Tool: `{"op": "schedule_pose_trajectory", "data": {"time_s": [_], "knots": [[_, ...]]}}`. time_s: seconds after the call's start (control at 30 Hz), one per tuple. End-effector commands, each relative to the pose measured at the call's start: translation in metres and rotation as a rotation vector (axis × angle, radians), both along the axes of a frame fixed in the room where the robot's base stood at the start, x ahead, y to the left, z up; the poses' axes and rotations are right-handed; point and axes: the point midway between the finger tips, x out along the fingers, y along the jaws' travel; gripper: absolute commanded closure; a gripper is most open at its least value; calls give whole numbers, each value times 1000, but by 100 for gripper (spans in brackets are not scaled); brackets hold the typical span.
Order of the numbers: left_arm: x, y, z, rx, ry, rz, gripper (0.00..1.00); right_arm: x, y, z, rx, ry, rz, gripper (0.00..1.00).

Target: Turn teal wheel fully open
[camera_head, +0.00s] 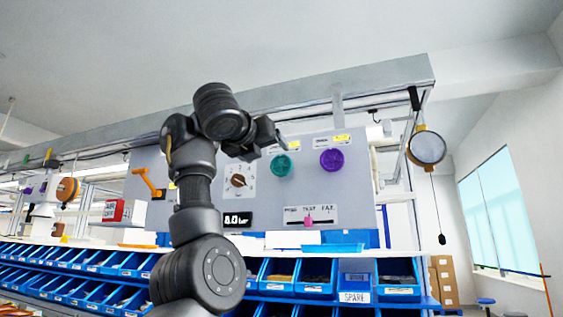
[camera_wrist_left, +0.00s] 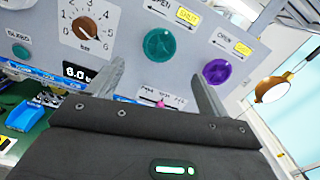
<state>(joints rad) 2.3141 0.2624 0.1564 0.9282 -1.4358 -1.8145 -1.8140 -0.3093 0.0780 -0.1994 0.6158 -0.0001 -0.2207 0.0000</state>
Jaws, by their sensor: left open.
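The teal wheel (camera_head: 281,166) is a round handwheel on the grey upright panel, left of a purple wheel (camera_head: 332,161). In the left wrist view the teal wheel (camera_wrist_left: 159,45) shows beyond my fingers, with an OPEN and SHUT label above it. My left gripper (camera_head: 279,140) is up in front of the panel, close to the teal wheel in the head view. In the left wrist view its two fingers (camera_wrist_left: 158,82) are spread apart with nothing between them, and the wheel appears apart from them. My right gripper is in neither view.
The panel also has a brown dial knob (camera_head: 239,181), a display (camera_head: 237,219), a pink slider (camera_head: 308,221) and an orange crank (camera_head: 149,182). Blue bins (camera_head: 317,276) line the shelf below. A round lamp (camera_head: 427,148) hangs at right.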

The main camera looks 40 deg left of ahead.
Motion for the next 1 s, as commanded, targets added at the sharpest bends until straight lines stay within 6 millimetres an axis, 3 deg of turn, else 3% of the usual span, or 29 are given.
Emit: {"op": "schedule_pose_trajectory", "data": {"time_s": [0.03,0.2,0.5,0.7,1.0], "knots": [[8,3,6,0,3,2,21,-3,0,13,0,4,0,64],[36,13,8,0,5,3,21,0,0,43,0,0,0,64],[77,27,5,-2,4,1,21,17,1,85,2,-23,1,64],[91,30,2,0,3,-2,21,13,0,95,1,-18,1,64],[93,30,0,0,1,-4,21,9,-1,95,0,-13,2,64]]}}
